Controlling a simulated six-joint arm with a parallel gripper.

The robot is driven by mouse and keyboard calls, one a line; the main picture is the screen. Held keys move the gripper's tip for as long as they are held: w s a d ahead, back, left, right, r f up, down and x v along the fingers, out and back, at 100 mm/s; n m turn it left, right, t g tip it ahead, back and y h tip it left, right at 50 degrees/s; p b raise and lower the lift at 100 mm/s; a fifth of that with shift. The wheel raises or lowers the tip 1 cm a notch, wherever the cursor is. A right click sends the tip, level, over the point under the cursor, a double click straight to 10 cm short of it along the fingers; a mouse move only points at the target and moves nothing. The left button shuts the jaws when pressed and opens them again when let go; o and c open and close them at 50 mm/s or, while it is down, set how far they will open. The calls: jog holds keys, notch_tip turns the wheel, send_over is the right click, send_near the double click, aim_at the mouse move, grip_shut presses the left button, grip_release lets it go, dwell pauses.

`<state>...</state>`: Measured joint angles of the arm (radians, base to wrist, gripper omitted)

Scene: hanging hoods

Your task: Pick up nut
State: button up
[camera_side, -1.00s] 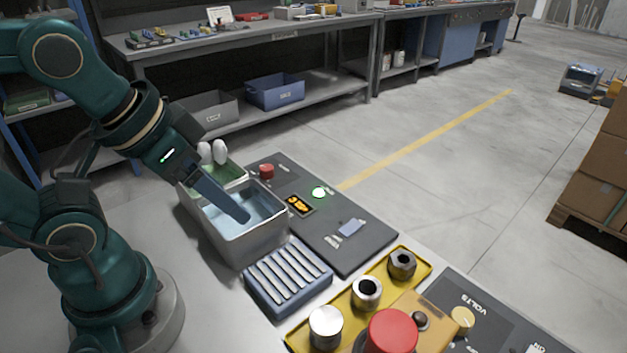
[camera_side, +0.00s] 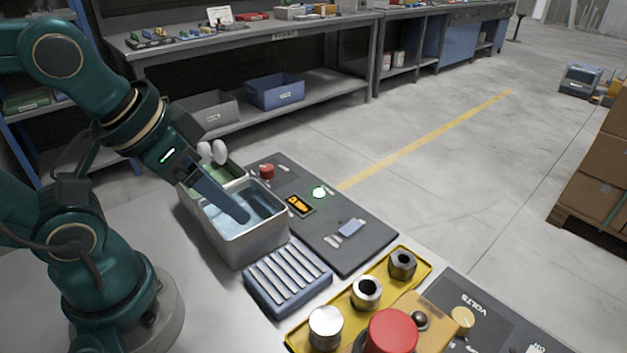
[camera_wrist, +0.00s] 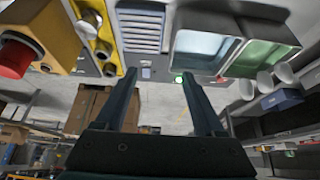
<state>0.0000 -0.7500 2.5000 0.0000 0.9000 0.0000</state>
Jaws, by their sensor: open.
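A dark steel hex nut (camera_side: 402,263) sits at the far end of a yellow tray (camera_side: 422,283). A shiny ring-like part (camera_side: 367,292) and a pale metal cylinder (camera_side: 326,327) sit in the same tray. My gripper (camera_side: 236,212) is far to the left of the nut, pointing down over the tank of blue liquid (camera_side: 246,248). In the wrist view my gripper (camera_wrist: 158,74) shows two fingers spread apart with nothing between them. The yellow tray (camera_wrist: 75,40) shows there at the upper left; which part in it is the nut is hard to tell.
A ribbed blue block (camera_side: 288,278) stands between tank and tray. A green-liquid tank (camera_side: 233,172) adjoins the blue one. A dark panel (camera_side: 350,262) lies behind. A red button (camera_side: 393,329) on a yellow box stands close to the tray.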

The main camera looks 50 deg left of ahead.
dwell(0.4)
jog(key=shift+o, duration=1.1)
